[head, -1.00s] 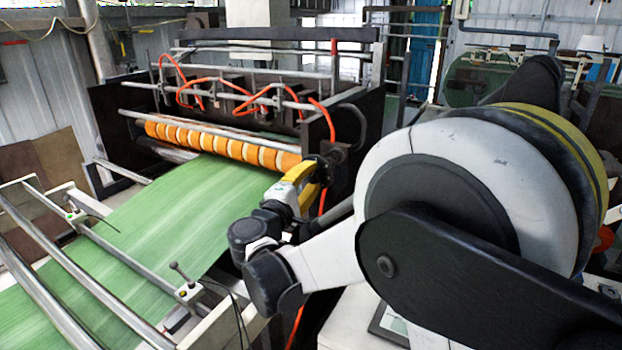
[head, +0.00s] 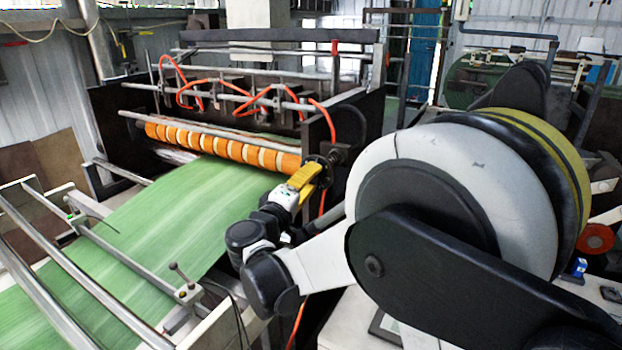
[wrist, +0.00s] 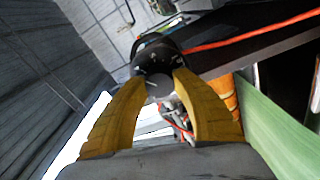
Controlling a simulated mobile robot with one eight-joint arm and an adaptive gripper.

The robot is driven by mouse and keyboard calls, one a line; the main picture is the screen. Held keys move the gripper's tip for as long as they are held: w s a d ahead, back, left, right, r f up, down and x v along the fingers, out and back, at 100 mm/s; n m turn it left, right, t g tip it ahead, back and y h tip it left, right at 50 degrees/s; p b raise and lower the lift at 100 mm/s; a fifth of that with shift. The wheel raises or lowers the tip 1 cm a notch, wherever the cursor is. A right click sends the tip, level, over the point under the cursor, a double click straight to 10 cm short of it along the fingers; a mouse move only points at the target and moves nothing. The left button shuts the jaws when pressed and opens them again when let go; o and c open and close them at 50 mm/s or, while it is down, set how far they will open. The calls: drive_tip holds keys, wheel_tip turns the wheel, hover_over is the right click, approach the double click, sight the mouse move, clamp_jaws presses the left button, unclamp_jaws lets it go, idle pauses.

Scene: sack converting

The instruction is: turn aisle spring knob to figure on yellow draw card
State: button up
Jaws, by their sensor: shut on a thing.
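The dark round knob (wrist: 158,62) with pale marks on its face sits between my gripper's yellow fingers in the wrist view. My gripper (wrist: 162,88) is shut on it, one finger on each side. The marks are too small to read. In the head view my gripper (head: 308,174) reaches the near right end of the machine frame, beside the orange roller. The fingers hide part of the knob there. I cannot make out a yellow draw card in either view.
A green web (head: 150,240) runs under the orange and white banded roller (head: 222,146). Orange hoses (head: 240,98) loop above it. Metal rails (head: 75,262) cross the web at the left. A dark-edged sheet (head: 392,326) lies on a pale surface below my arm.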

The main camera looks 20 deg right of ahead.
drive_tip(key=o, duration=1.2)
drive_tip(key=v, duration=1.2)
drive_tip(key=shift+s, duration=0.1)
